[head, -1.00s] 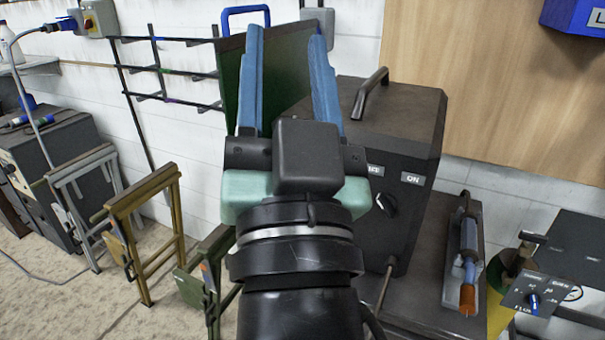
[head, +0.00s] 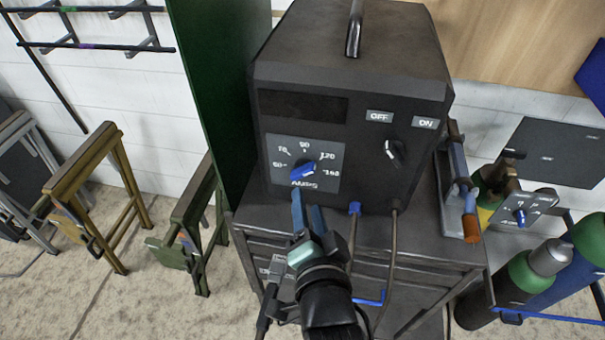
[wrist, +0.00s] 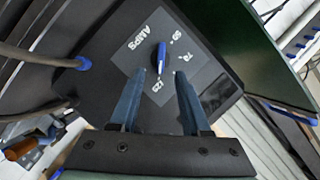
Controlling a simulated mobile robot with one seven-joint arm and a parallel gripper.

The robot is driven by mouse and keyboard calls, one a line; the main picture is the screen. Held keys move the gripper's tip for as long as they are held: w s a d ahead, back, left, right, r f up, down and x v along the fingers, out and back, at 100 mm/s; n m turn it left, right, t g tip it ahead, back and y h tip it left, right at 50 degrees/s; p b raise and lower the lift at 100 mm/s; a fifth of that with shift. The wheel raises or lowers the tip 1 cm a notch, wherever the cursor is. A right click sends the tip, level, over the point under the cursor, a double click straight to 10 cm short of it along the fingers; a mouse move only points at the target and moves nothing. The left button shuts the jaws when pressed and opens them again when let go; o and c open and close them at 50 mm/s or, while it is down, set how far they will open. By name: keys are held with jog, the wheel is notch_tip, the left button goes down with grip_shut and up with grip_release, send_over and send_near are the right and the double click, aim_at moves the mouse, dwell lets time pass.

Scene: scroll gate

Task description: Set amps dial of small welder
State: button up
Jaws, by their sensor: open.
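A dark box-shaped welder (head: 350,85) stands on a cart, with a grey AMPS dial plate (head: 330,190) on its front marked 50 to 160. My gripper (head: 307,203) is open, just below and in front of the knob. In the wrist view the knob (wrist: 161,58) shows just beyond the gap between the fingertips (wrist: 159,78). I see nothing between the fingers, and no clear contact.
An ON/OFF switch (head: 394,153) is right of the dial. A cable with a blue plug (head: 355,208) leaves the lower front. A green panel (head: 215,90) stands close on the left. At right are a torch in a holder (head: 468,215), another dialled unit (head: 519,216) and gas cylinders (head: 525,275).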

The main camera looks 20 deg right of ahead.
aim_at(302, 176)
jog(key=p+x, duration=0.1)
jog(key=x, duration=0.7)
jog(key=shift+w, duration=0.25)
grip_shut()
